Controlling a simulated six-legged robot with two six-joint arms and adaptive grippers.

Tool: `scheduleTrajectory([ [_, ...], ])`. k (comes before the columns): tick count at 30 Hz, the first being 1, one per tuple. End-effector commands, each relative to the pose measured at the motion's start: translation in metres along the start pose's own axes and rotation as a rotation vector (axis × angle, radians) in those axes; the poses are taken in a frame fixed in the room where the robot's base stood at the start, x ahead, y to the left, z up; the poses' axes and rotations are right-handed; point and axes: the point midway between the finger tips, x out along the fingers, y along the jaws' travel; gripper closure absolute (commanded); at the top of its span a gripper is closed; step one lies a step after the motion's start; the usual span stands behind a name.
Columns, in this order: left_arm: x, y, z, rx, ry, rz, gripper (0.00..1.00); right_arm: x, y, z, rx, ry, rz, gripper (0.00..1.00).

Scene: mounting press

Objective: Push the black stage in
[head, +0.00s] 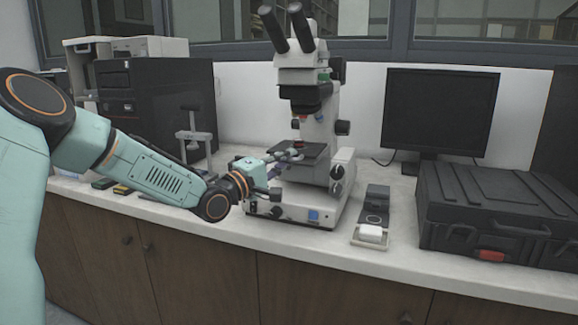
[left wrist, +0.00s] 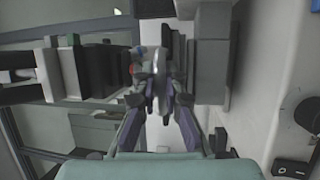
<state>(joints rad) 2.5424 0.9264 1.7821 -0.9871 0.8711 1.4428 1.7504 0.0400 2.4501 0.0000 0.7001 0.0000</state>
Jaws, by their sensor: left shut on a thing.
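The black stage (head: 314,151) is a dark flat plate on the white microscope (head: 325,125), below its objectives. My left gripper (head: 294,155) reaches in from the left at the stage's front left edge. In the left wrist view, the fingers of my left gripper (left wrist: 160,98) close on a thin grey piece (left wrist: 160,72), seen nearly edge-on. It lies close to the stage; I cannot tell whether it touches it. The fingers partly hide the stage's near side. My right gripper is out of view.
A small grey press stand (head: 194,134) and a black computer case (head: 150,100) are behind my left arm. A black slide tray with a white block (head: 371,233) lies right of the microscope. Further right are a monitor (head: 440,110) and a black case (head: 490,215).

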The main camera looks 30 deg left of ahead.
Motion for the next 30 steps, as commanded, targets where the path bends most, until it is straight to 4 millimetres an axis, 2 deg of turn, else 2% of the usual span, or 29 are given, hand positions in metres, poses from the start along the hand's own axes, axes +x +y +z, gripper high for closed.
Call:
scheduleTrajectory([
  [3, 0.014, -0.007, -0.013, 0.010, 0.003, 0.000, 1.00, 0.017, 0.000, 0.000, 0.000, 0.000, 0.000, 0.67],
  [7, 0.025, -0.008, -0.018, 0.007, 0.002, 0.000, 1.00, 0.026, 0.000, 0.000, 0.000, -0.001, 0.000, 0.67],
  [12, 0.032, -0.007, -0.021, 0.003, 0.001, 0.001, 1.00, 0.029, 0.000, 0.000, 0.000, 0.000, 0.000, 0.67],
  [21, 0.032, -0.005, -0.021, 0.002, 0.002, 0.002, 1.00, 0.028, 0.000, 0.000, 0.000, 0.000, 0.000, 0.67],
  [22, 0.032, -0.005, -0.021, 0.001, 0.002, 0.002, 0.88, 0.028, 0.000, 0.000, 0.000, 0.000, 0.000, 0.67],
  [30, 0.032, -0.005, -0.019, 0.001, 0.002, 0.002, 0.66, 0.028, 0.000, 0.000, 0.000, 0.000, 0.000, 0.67],
])
